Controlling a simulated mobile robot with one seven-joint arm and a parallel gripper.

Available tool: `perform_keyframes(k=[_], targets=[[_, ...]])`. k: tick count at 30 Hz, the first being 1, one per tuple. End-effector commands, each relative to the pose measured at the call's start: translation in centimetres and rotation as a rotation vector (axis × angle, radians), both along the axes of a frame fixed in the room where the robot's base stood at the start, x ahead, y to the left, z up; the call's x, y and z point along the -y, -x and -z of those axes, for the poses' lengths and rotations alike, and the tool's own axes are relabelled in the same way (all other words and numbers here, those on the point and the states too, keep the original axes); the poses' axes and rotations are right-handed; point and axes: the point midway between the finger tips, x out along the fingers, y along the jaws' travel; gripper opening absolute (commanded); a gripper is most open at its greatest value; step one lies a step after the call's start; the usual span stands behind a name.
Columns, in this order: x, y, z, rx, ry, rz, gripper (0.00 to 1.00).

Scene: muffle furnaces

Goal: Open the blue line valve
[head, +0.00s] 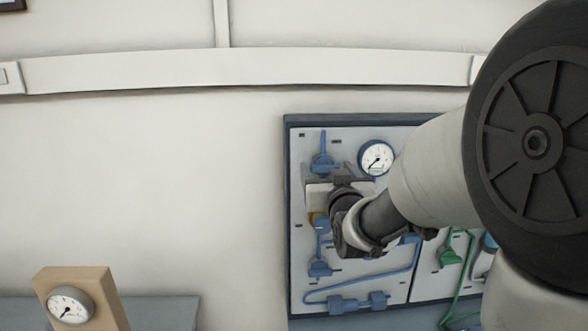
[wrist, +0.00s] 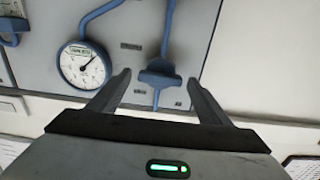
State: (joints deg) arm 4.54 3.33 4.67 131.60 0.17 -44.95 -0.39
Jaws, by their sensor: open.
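A blue valve (head: 322,164) sits on the blue pipe near the top left of the grey wall panel (head: 345,140) in the head view. In the wrist view, a blue valve (wrist: 160,77) with a wide crosswise handle appears between my two fingers. My gripper (head: 322,182) is just below the upper valve in the head view, partly hidden by my wrist. In the wrist view my gripper (wrist: 159,78) is open, with one finger on each side of the handle. I see no contact, and the depth between fingertips and handle is unclear.
A round white gauge (head: 376,158) is right of the valve; it also shows in the wrist view (wrist: 84,66). Another blue fitting (head: 320,268) and a green valve (head: 450,256) are lower down. A gauge on a tan block (head: 70,305) stands at lower left. The left wall is bare.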

Motion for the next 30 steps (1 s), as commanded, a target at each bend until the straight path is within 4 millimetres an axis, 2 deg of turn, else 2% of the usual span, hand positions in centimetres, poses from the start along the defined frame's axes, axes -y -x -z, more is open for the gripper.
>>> perform_keyframes(k=[7, 12, 15, 23, 30], targets=[[0.00, -0.06, 0.02, -0.001, 0.000, 0.000, 0.72], [0.01, -0.04, 0.01, -0.001, 0.000, 0.000, 0.43], [0.01, -0.04, 0.01, -0.001, 0.000, 0.000, 0.31], [0.03, -0.02, 0.18, 0.000, -0.029, 0.000, 0.31], [0.09, -0.05, 0.43, 0.003, -0.153, 0.000, 0.31]])
